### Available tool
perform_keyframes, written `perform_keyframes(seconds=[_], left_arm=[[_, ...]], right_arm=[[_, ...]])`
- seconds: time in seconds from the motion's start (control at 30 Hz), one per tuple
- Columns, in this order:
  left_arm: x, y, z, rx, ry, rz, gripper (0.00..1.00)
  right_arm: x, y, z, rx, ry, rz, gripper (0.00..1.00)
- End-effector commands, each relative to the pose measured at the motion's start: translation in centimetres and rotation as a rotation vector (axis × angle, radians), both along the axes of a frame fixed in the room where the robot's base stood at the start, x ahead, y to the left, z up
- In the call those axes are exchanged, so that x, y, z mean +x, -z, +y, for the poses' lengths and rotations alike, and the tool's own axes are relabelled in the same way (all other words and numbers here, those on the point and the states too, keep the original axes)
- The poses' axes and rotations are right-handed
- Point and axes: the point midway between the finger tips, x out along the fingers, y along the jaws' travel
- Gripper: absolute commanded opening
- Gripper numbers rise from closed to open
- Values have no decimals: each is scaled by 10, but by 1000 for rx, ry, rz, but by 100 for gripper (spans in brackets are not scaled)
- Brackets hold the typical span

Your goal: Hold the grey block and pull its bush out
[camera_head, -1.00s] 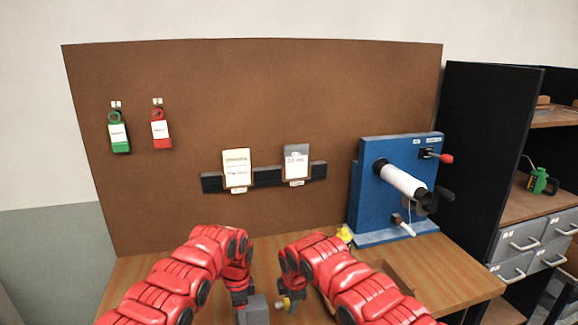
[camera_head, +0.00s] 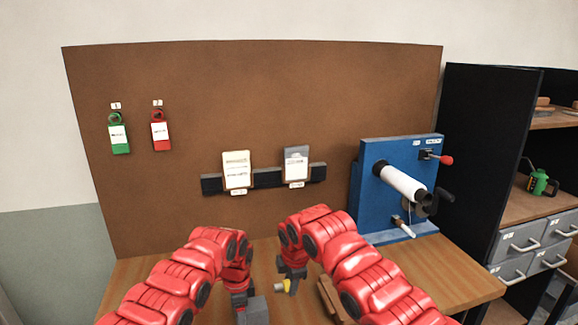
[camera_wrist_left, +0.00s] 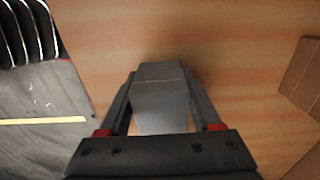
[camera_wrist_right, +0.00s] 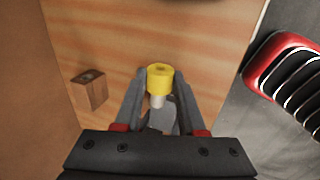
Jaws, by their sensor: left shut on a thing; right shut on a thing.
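The grey block (camera_head: 254,311) is at the bottom of the head view, upright over the table. My left gripper (camera_head: 240,297) is shut on it; in the left wrist view the block (camera_wrist_left: 160,98) fills the space between the fingers. The bush (camera_head: 281,287), a yellow head on a pale stem, is up and to the right of the block, with a visible gap. My right gripper (camera_head: 291,275) is shut on it. In the right wrist view the yellow head (camera_wrist_right: 160,77) is at the fingertips; a grey shape between the fingers is unclear.
A wooden piece (camera_wrist_right: 90,90) with a dark top opening lies on the table (camera_head: 440,275). A brown wooden tray or box (camera_head: 335,299) is partly hidden behind my right arm. The blue machine (camera_head: 368,160) with a white roll stands at the back right. A brown board (camera_head: 250,100) closes the rear.

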Motion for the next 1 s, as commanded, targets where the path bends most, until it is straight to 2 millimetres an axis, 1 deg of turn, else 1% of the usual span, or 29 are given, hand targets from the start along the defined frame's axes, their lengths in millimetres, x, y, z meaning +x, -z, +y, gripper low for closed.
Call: perform_keyframes(seconds=[0.27, 1.0], left_arm=[[0, 0, 0, 0, 1, 1, 0], [0, 0, 0, 0, 1, 1, 0]], right_arm=[[0, -3, 0, 0, 0, -1, 0], [1, -67, 0, -1, 1, -3, 0]])
